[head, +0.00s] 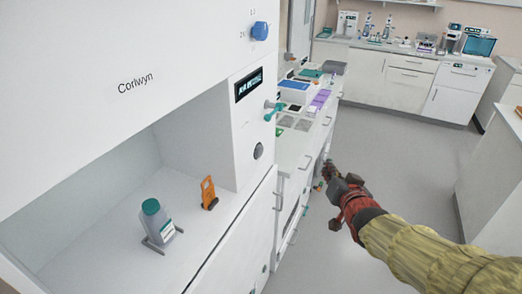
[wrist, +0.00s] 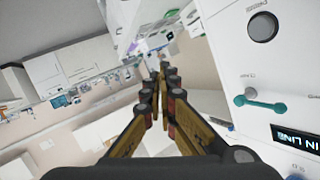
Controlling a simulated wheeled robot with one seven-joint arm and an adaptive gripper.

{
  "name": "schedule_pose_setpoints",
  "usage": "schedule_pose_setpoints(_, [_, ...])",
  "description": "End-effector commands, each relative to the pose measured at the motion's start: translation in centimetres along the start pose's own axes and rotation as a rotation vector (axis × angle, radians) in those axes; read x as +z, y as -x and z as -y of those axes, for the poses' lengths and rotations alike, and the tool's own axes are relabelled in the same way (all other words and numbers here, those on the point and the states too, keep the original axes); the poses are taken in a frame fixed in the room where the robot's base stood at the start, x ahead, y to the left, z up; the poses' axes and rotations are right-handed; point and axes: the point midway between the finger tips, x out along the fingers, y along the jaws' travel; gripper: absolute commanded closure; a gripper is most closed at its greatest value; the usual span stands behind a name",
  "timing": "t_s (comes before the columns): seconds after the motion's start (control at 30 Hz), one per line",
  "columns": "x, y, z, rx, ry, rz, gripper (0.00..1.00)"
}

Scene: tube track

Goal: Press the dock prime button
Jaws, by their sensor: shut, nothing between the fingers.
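A dark round button (head: 258,151) sits on the white cabinet's front panel, below a teal-ended lever (head: 272,109) and a dark display (head: 249,84). I cannot read its label, so I cannot confirm it is the dock prime button. In the wrist view the dark round button (wrist: 263,27) is at the upper right, with the teal lever (wrist: 260,102) and the lit display (wrist: 297,138) below it. My gripper (head: 328,165) is shut and empty, out to the right of the panel and apart from it. Its fingers (wrist: 163,72) meet at the centre of the wrist view.
A blue knob (head: 259,31) is higher on the cabinet. A teal-capped bottle (head: 155,219) and an orange object (head: 209,193) stand in its open bay. A cluttered counter (head: 305,150) lies beyond the panel. The floor (head: 395,150) right of it is clear.

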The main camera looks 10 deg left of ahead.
Motion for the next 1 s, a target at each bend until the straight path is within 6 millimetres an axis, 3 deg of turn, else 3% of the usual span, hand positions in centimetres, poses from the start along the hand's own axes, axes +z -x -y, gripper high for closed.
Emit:
schedule_pose_setpoints(0.1, [0.5, -3.3, 2.4, -0.134, -0.075, -0.09, 1.0])
schedule_pose_setpoints(0.27, [1.4, -5.1, 5.3, -0.308, -0.177, -0.179, 1.0])
schedule_pose_setpoints(0.5, [2.2, -5.4, 7.3, -0.441, -0.259, -0.232, 1.0])
schedule_pose_setpoints(1.0, [2.3, -5.5, 7.9, -0.452, -0.263, -0.235, 1.0])
